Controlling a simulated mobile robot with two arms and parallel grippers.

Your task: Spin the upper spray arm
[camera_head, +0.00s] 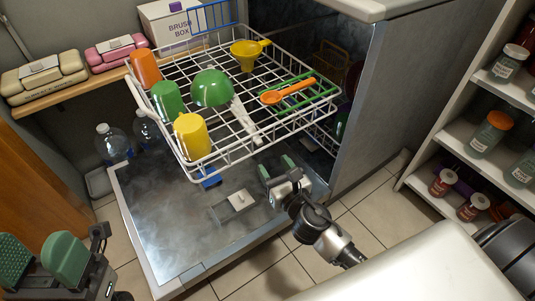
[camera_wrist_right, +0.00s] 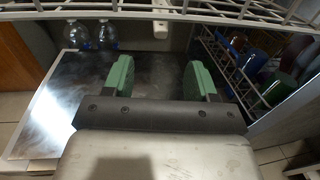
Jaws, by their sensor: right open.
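The white upper spray arm (camera_head: 246,122) shows through the wires of the pulled-out upper rack (camera_head: 226,168), hanging below it. Its white end also shows at the top middle of the right wrist view (camera_wrist_right: 160,29). My right gripper (camera_head: 277,168) is open and empty, below the rack's front edge and apart from the spray arm. Its green fingers stand wide apart in the wrist view (camera_wrist_right: 160,78), with the spray arm end beyond and above the gap. My left gripper (camera_head: 41,259) is open and empty at the lower left, far from the rack.
The rack holds orange, green and yellow cups (camera_head: 192,137), a green bowl (camera_head: 211,88), a yellow funnel (camera_head: 248,55) and an orange spoon (camera_head: 288,91). The open dishwasher door (camera_head: 160,225) lies below. A lower rack (camera_wrist_right: 240,75) with dishes is at the right of the wrist view.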

